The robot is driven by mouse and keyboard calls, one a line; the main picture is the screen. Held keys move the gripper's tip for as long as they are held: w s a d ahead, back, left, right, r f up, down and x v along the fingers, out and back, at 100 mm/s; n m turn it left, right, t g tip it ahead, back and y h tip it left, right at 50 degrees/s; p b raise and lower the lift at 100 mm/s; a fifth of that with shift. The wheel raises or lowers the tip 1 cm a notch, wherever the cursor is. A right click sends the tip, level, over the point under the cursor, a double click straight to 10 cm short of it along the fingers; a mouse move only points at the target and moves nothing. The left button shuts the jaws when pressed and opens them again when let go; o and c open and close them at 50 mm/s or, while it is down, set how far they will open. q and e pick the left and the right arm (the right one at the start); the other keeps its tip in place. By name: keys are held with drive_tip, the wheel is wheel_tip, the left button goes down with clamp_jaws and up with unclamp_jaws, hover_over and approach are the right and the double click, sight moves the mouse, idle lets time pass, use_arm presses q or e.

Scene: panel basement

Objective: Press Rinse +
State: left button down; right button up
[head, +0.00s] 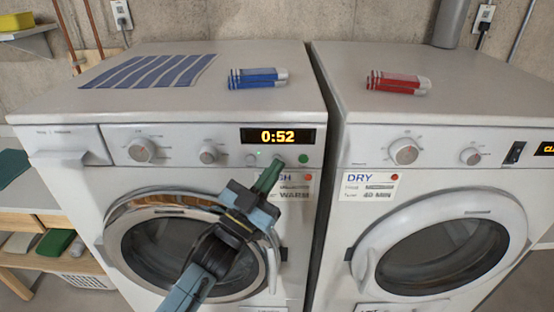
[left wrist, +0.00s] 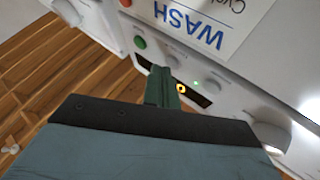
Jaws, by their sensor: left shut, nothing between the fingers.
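The washer (head: 60,150) stands on the left, its display (head: 277,137) reading 0:52. No label reading Rinse + is legible. My left gripper (head: 274,166) is shut and empty, its green fingertips in front of the panel just below the display, left of the green button. In the left wrist view the fingertips (left wrist: 161,73) are close to a pale button (left wrist: 171,59) and the green button (left wrist: 140,42). I cannot tell whether they touch the panel. My right gripper is out of view.
The dryer (head: 350,135) stands close on the right. The washer's round door (head: 120,235) is below my left arm. A wooden shelf (head: 60,262) is at left.

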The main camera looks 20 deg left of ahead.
use_arm(q)
drive_tip(key=shift+w, duration=0.25)
idle(0.4)
drive_tip(key=shift+s, duration=0.15)
drive_tip(key=shift+s+d, duration=0.1)
drive_tip(key=shift+s, duration=0.35)
drive_tip(key=shift+p, duration=0.3)
drive_tip(key=s+d+p, duration=0.1)
drive_tip(key=s+p, duration=0.1)
drive_tip(key=s, duration=0.3)
drive_tip(key=shift+s+d, duration=0.35)
drive_tip(key=shift+s, duration=0.05)
